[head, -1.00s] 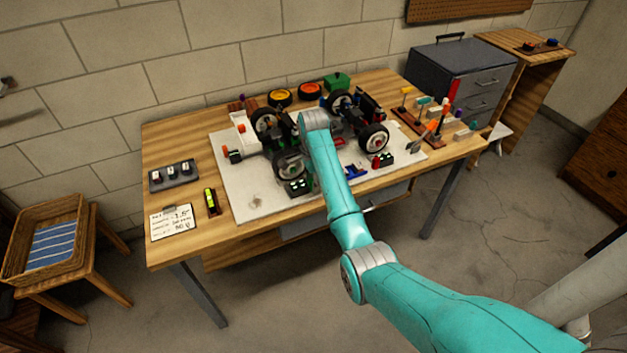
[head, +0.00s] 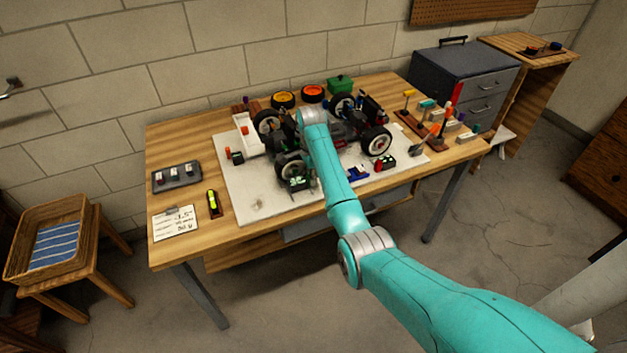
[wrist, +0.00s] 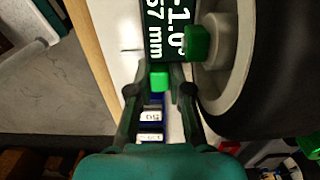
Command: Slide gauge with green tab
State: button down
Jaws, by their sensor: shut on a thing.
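In the wrist view, a small green tab (wrist: 159,79) sits between the two fingers of my gripper (wrist: 158,88), which is shut on it. Just ahead is the gauge's dark readout (wrist: 171,30) with white figures, partly cut off by the frame's top. A second green block (wrist: 197,43) overlaps the readout's right side, beside a large wheel (wrist: 240,60).
The racecar (head: 335,128) stands on a pale board (head: 255,200) on the wooden table. A white label strip (wrist: 149,116) lies under my fingers. A green-yellow level (head: 213,203), a switch box (head: 177,177) and a card (head: 175,222) are at the table's left.

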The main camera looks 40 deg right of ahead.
jog(key=shift+w+r, duration=0.1)
jog(key=shift+w, duration=0.1)
jog(key=c, duration=1.1)
grip_release()
notch_tip(320, 180, up, 7)
jog(key=shift+r, duration=0.2)
jog(key=shift+s, duration=0.15)
